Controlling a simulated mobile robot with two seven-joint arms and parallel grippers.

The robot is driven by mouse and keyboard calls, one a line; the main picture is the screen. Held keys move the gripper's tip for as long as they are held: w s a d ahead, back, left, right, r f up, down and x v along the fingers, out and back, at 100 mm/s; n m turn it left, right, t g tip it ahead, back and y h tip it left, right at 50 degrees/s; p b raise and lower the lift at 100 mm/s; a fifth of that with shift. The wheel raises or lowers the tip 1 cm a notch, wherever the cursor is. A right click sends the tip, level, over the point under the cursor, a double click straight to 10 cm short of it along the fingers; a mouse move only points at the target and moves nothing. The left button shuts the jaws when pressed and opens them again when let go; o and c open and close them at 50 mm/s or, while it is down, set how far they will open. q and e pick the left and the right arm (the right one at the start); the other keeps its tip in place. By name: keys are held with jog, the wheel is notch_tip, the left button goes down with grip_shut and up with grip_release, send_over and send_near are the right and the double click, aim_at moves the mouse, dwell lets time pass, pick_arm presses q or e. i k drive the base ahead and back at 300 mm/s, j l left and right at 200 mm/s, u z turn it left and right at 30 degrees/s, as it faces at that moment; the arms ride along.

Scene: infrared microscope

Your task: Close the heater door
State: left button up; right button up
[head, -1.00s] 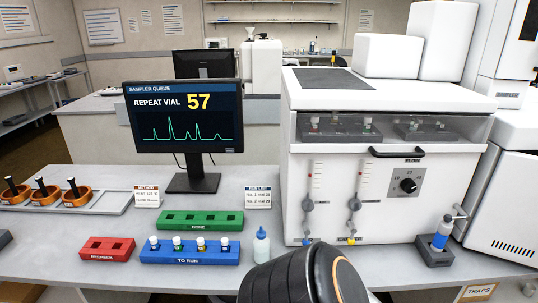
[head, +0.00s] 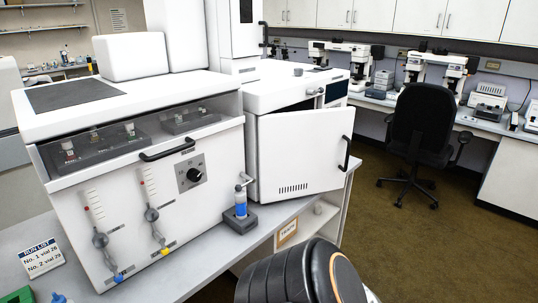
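The heater is a white box (head: 275,92) at the right end of the bench, right of the large white instrument. Its white door (head: 300,150) stands open, swung out toward me, with its hinge side at the left. A black vertical handle (head: 346,153) is at the door's right edge. A dark part of the heater's front shows behind the door's top edge; most of the interior is hidden by the door. Neither gripper is in view; only a dark rounded part of my own arm shows at the bottom.
A large white instrument (head: 150,180) with knob and black handle fills the left. A black office chair (head: 424,125) is at right. The floor (head: 400,240) right of the bench is clear.

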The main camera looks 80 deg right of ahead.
aim_at(304, 152)
jog(key=z, duration=2.85)
jog(key=i+l+u, duration=0.1)
jog(key=i+l, duration=0.05)
jog(key=i, duration=0.05)
